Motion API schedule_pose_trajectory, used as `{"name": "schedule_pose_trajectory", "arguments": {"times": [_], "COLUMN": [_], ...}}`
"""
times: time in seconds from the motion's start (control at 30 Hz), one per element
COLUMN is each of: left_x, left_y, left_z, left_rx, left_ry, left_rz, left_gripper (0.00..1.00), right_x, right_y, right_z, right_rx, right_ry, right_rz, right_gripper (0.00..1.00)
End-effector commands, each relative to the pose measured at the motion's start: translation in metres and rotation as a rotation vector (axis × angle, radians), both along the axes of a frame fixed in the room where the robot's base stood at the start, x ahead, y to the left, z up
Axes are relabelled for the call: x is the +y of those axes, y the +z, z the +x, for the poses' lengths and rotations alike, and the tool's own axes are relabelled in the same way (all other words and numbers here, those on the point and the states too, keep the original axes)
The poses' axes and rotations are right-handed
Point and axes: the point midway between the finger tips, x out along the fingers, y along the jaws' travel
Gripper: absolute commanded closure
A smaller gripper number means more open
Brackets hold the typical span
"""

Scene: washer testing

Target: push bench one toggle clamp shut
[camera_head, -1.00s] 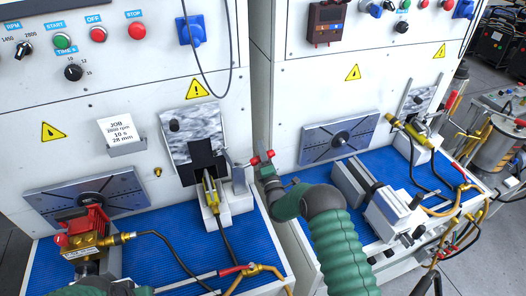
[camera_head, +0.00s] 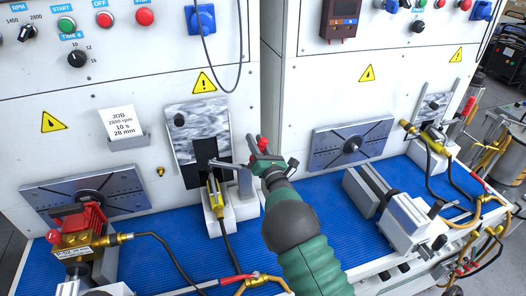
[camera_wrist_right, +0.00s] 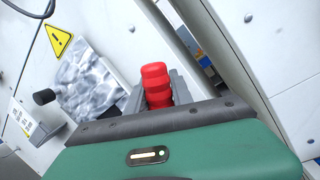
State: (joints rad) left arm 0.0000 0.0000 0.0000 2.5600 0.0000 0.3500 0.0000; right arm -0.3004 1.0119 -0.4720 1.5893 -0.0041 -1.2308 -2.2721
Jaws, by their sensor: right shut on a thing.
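The bench one toggle clamp (camera_head: 245,181) is a small grey metal mechanism on a white block at the right end of the left bench. Its thin grey bar reaches left over a yellow nozzle (camera_head: 215,195). My right gripper (camera_head: 264,156) is just right of the clamp, at the gap between the cabinets. It is shut on the clamp's red ribbed handle (camera_wrist_right: 156,84), which stands up between the grey fingers in the right wrist view. The handle's lower end and its joint to the clamp are hidden. My left gripper is not in view.
A grey shutter plate (camera_head: 198,125) is on the cabinet face behind the clamp. A red and brass unit (camera_head: 82,238) stands at the left. A white vise (camera_head: 408,222) lies on the right bench. Blue matting (camera_head: 175,268) has cables and hoses across it.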

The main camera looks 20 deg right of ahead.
Motion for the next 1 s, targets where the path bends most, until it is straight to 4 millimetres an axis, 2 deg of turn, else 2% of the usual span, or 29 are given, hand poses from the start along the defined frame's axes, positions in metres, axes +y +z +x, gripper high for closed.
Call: {"name": "schedule_pose_trajectory", "arguments": {"times": [0.03,0.4,1.0], "left_x": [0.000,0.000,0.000], "left_y": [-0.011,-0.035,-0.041], "left_z": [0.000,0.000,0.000], "left_rx": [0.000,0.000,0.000], "left_ry": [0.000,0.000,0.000], "left_rz": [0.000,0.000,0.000], "left_gripper": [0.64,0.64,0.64], "right_x": [0.009,0.030,0.036], "right_y": [-0.014,-0.008,-0.006], "right_z": [-0.002,-0.002,-0.002], "right_rx": [0.016,0.013,0.014], "right_ry": [0.008,0.009,0.009], "right_rz": [-0.041,-0.272,-0.343], "right_gripper": [1.00,1.00,1.00]}}
